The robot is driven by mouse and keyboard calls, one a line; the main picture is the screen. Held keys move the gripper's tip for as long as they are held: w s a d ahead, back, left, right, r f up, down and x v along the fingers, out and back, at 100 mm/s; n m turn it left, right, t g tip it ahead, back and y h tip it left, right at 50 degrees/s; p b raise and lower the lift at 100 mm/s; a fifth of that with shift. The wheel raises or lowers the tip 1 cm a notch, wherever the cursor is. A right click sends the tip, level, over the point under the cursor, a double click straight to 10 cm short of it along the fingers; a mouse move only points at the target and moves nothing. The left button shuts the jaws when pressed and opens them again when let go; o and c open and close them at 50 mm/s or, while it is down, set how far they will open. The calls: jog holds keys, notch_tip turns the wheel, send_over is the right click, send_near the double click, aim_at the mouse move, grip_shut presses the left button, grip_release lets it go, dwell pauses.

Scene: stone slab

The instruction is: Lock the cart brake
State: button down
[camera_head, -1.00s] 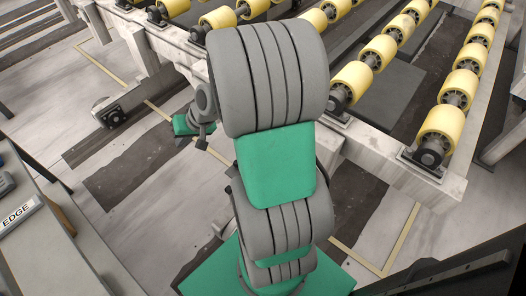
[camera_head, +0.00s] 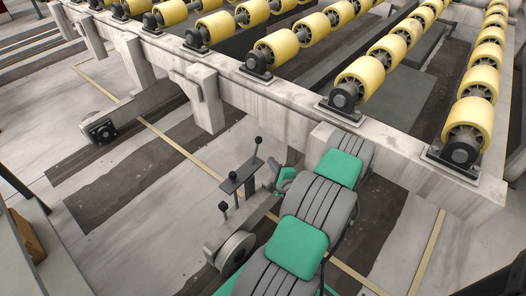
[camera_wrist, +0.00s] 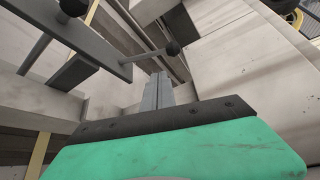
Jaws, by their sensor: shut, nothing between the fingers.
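The cart is a pale, worn frame (camera_head: 215,95) that carries rows of yellow rollers. A grey bracket with levers (camera_head: 240,176) stands on its lower beam above a grey wheel (camera_head: 236,250). One lever stands upright with a black ball knob (camera_head: 258,140); other small black knobs (camera_head: 223,207) sit lower. In the wrist view, a lever with a black knob (camera_wrist: 172,48) reaches close beyond my fingers, and another knob (camera_wrist: 73,7) is at upper left. My gripper (camera_wrist: 157,78) is shut and empty, beside the bracket. I cannot tell whether it touches a lever.
Yellow rollers (camera_head: 360,77) run across the cart top. A cart leg (camera_head: 205,98) and a second wheel (camera_head: 101,130) stand to the left. A bench edge (camera_head: 45,240) is at lower left. Bare floor (camera_head: 150,220) lies left of the bracket.

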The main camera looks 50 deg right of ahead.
aim_at(256, 150)
jog(key=b+x, duration=0.2)
jog(key=x, duration=0.7)
jog(key=shift+w+d+f, duration=0.1)
jog(key=shift+w, duration=0.25)
